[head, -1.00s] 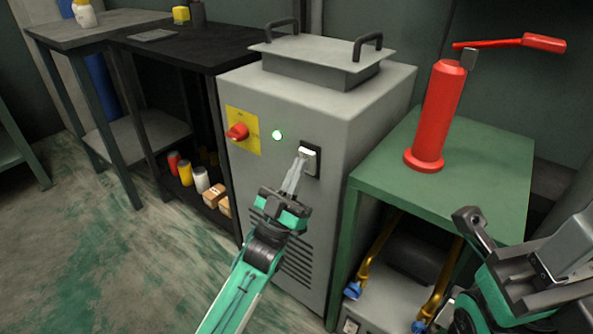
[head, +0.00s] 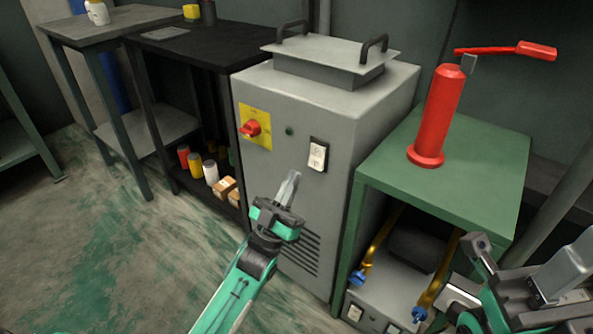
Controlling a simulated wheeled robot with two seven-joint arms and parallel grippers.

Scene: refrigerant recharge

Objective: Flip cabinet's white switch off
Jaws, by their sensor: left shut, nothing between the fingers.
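The grey cabinet (head: 305,125) stands in the middle of the head view. Its white switch (head: 318,154) sits in a black frame on the front face, right of a small dark indicator lamp (head: 290,131). A red rotary knob (head: 251,128) on a yellow plate is left of the lamp. My left gripper (head: 291,180) is shut and empty, below and left of the switch and apart from it. My right arm shows at the lower right, but its fingertips cannot be made out clearly.
A green table (head: 480,185) right of the cabinet carries a red pump (head: 438,115) with a long handle. A grey machine with gold hoses is under it. A black shelf (head: 190,55) with bottles and boxes stands left. Open floor lies at the lower left.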

